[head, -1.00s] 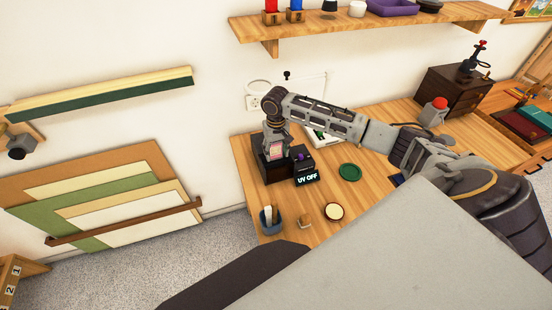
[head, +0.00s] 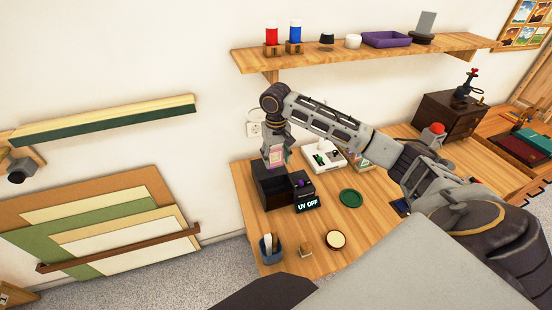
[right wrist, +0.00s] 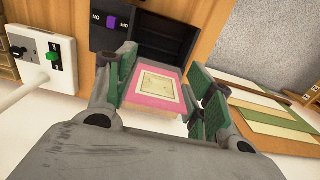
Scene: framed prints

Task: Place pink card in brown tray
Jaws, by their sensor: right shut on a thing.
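The pink card (head: 277,157), with a pale framed picture in its middle, is held by my right gripper (head: 275,150). In the right wrist view the card (right wrist: 170,97) sits between the green-padded fingers (right wrist: 160,88). The gripper is shut on it, above an open black box (head: 271,188) on the wooden bench. The box's dark inside also shows in the right wrist view (right wrist: 165,30). I cannot make out a brown tray with certainty. My left gripper is not in view.
Beside the box is a black unit reading "UV OFF" (head: 307,205). A white device (head: 323,157), green disc (head: 350,198), round cream-topped dish (head: 336,240) and blue cup (head: 269,248) stand on the bench. A shelf (head: 350,55) hangs above. A brown drawer cabinet (head: 449,115) stands at the right.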

